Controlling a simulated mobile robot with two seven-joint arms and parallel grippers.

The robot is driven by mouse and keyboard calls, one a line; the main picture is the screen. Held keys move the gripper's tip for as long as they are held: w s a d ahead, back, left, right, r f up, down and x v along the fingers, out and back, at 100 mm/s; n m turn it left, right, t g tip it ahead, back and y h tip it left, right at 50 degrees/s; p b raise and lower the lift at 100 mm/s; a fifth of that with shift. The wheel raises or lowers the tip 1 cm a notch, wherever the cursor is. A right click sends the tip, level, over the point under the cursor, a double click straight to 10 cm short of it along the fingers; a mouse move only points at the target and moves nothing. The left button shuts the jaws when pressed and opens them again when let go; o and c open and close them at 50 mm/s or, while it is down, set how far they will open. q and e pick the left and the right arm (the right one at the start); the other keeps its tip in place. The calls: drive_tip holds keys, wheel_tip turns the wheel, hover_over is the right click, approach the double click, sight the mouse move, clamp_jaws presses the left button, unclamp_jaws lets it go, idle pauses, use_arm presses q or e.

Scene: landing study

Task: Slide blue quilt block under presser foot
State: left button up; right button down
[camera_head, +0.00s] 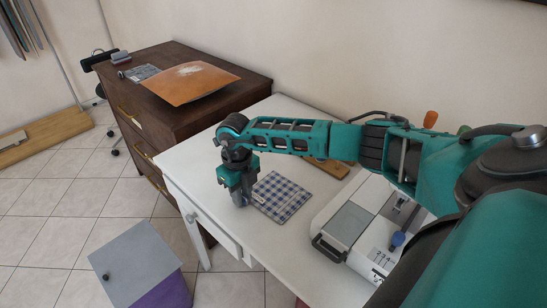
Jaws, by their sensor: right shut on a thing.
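The blue-and-white checked quilt block (284,196) lies flat on the white table. My right gripper (243,201) points down at the block's left edge and is shut on it; its fingertips are partly hidden. A white-and-grey machine (349,223), which looks like the sewing machine, stands right of the block, with a gap between them. It has a dark handle and a blue knob (397,240). My right arm covers much of it, and I cannot make out the presser foot. My left gripper is not in view.
A wooden board (328,167) lies behind the block, partly under my arm. A dark wooden dresser (150,105) stands left of the white table (200,165), bearing an orange sheet (190,83). A grey-topped purple box (137,265) stands on the floor. The table's front is clear.

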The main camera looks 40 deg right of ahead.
drive_tip(key=shift+r+p, duration=1.85)
drive_tip(key=shift+r, duration=0.6)
